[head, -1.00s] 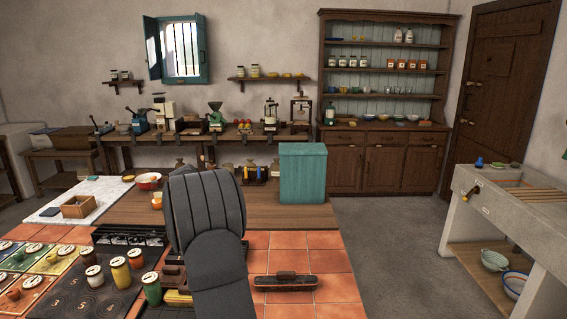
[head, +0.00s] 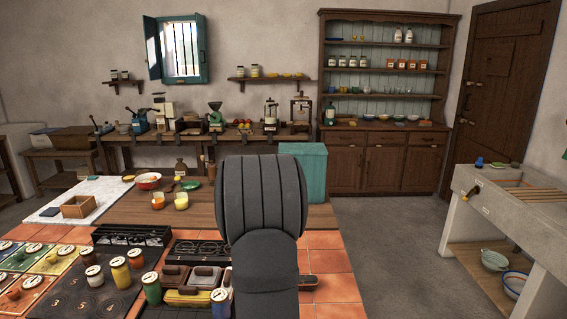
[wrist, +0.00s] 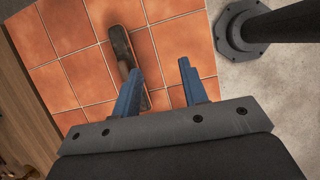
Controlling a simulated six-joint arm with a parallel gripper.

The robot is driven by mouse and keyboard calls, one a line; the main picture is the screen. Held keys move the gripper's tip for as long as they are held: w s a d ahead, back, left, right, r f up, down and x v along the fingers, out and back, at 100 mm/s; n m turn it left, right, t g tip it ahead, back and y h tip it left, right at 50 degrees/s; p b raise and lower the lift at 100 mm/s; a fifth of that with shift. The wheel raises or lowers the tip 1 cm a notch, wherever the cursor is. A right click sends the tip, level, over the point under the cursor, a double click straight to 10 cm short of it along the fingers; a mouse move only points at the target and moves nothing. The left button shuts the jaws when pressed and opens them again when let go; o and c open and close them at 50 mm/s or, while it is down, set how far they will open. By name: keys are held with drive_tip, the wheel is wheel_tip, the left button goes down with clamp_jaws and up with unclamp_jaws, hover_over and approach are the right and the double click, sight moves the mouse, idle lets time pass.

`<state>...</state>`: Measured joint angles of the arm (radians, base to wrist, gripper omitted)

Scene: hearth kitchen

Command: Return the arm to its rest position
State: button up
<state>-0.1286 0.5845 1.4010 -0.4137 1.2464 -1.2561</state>
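My gripper (wrist: 157,90) shows in the wrist view with its two blue fingers apart and nothing between their tips. It is above the terracotta tile top (wrist: 75,75). A long dark object with a brown handle (wrist: 127,62) lies on the tiles beyond and beside the left finger; I cannot tell how far below. In the head view my dark arm link stands in front of the worktop and hides the gripper. It also covers part of the teal box (head: 310,165).
Jars (head: 121,272), small bins (head: 183,297) and a black rack (head: 131,236) crowd the left of the tiled top (head: 333,262). A stone sink (head: 512,215) is at right. The floor (head: 385,235) between is clear.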

drive_tip(key=s+d+f, duration=0.2)
drive_tip(key=s+d, duration=0.2)
drive_tip(key=d, duration=0.3)
drive_tip(key=w+a+f, duration=0.3)
drive_tip(key=a, duration=0.2)
drive_tip(key=shift+f, duration=0.1)
